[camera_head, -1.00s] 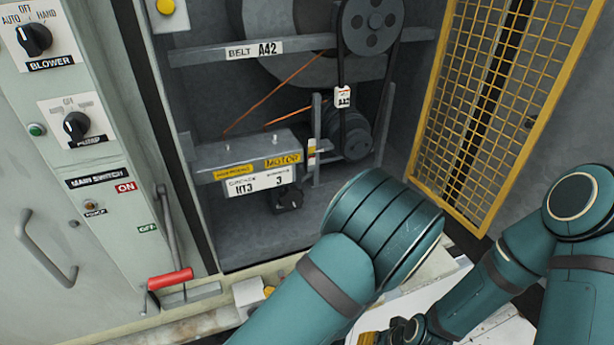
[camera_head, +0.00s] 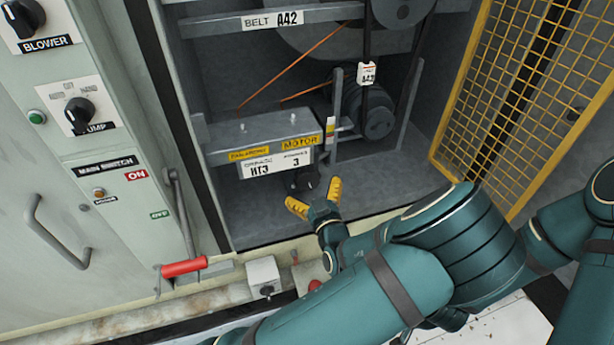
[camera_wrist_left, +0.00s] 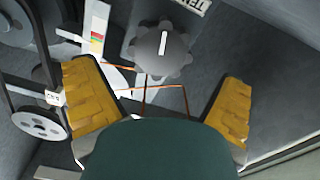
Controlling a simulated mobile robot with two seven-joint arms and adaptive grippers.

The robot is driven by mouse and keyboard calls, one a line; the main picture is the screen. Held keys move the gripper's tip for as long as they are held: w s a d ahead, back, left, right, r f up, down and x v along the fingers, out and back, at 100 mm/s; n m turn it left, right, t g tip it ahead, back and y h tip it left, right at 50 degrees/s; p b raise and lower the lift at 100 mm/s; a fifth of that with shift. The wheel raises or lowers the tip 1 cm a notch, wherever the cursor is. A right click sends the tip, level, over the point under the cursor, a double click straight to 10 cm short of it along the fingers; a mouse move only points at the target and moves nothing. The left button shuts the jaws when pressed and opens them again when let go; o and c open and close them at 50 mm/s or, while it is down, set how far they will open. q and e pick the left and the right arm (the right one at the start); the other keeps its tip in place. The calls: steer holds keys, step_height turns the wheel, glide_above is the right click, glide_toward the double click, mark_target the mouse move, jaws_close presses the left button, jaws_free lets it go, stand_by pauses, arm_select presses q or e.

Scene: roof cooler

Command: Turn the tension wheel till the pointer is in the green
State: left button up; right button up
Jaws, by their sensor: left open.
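The tension wheel (camera_head: 305,181) is a dark lobed knob under the motor plate (camera_head: 262,150), low in the open cabinet. In the left wrist view the wheel (camera_wrist_left: 160,62) shows a white mark on its face. My left gripper (camera_head: 316,199) has yellow fingers and is open just in front of the wheel. In the left wrist view its fingers (camera_wrist_left: 158,78) stand wide apart, with the wheel ahead between them, apart from both. A small gauge strip (camera_wrist_left: 96,39) has red, yellow and green bands; I cannot make out its pointer. My right gripper is out of view.
A belt and pulley (camera_head: 376,118) sit right of the motor. A yellow mesh door (camera_head: 520,90) stands open at right. A red-handled lever (camera_head: 184,267) and a grey box (camera_head: 263,277) are at the lower left. The cabinet floor around the wheel is clear.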

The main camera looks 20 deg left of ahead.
mark_target(308, 181)
arm_select(q)
steer(key=shift+x, duration=2.3)
steer(key=c, duration=1.2)
